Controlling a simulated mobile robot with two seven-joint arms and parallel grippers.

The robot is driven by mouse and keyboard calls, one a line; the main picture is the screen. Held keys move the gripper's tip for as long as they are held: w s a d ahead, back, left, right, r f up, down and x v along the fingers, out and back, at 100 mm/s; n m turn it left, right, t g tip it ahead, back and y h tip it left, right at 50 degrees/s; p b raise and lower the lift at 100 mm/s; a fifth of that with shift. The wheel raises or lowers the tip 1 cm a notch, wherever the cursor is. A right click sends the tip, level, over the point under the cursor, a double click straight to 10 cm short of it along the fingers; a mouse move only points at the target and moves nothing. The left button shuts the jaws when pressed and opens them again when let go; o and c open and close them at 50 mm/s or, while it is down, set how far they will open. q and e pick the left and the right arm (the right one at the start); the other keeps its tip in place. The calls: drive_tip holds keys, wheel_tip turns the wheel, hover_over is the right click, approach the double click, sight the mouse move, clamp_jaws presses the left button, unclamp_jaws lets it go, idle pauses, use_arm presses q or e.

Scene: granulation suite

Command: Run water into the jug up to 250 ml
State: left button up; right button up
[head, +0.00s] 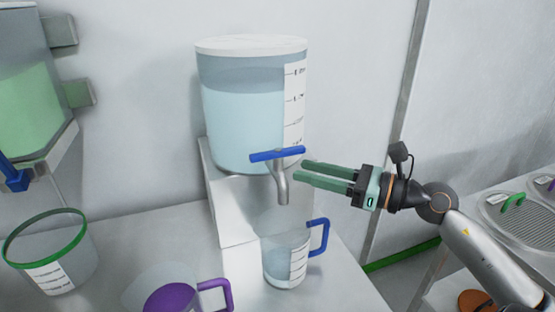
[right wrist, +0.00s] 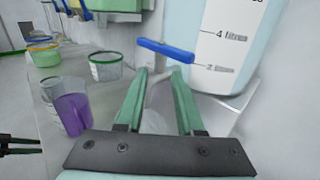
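A clear tank of pale blue water (head: 240,125) stands on a white stand. Its tap has a blue crosswise handle (head: 277,154) and a metal spout (head: 282,188); the handle also shows in the right wrist view (right wrist: 166,50). The clear jug (head: 285,262) with a blue handle stands upright under the spout. It seems to hold some pale liquid, but its scale is too small to read. My right gripper (head: 303,172) is open and empty, its green fingers just right of the tap. Dark prongs at the right wrist view's left edge may be my left gripper (right wrist: 18,145).
A purple-handled jug with purple liquid (head: 172,298) stands front left of the blue-handled jug. A green-rimmed tub (head: 62,265) is farther left, below a tank of green liquid (head: 28,110). A side bench with a green-handled lid (head: 515,205) is at right.

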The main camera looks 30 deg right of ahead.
sight(277, 170)
drive_tip(key=shift+p+x, duration=0.95)
drive_tip(key=shift+x, duration=2.65)
clamp_jaws()
